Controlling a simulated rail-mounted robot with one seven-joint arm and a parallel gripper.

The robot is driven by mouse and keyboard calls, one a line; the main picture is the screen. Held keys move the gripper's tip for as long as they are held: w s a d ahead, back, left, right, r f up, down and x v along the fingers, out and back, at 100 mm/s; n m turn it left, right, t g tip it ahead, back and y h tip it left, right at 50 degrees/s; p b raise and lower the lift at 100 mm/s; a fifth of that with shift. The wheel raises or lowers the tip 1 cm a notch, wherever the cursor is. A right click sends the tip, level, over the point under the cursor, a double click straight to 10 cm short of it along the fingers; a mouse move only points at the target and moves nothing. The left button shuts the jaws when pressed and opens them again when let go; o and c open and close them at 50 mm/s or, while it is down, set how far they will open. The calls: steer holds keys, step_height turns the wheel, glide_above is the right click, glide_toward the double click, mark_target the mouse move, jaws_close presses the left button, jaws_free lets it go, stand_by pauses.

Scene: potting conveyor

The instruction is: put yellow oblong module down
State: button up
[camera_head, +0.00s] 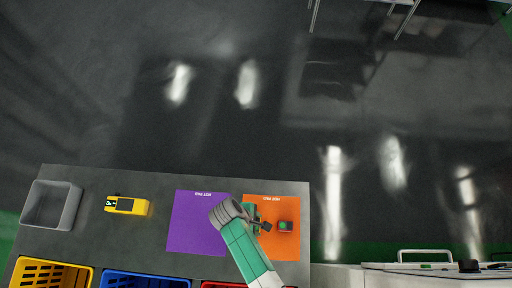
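A yellow oblong module (127,206) with a dark patch on top lies on the grey table, left of the purple pad and right of the grey bin. My gripper (266,225) is over the orange pad, well to the right of the yellow module and apart from it. The gripper's dark fingers are small here, and I cannot tell whether they are open or shut. A small reddish-orange block (285,227) with a green top is just right of the fingers. I cannot tell whether they touch it.
A purple hot pad (190,230) and an orange hot pad (288,248) lie side by side on the table (100,181). A grey bin (72,208) stands at the left. Yellow (52,266), blue (146,279) and red (221,285) crates line the front edge.

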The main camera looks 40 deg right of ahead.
steer(key=o, duration=1)
steer(key=p+v, duration=0.1)
steer(key=v, duration=1.1)
steer(key=shift+d, duration=0.1)
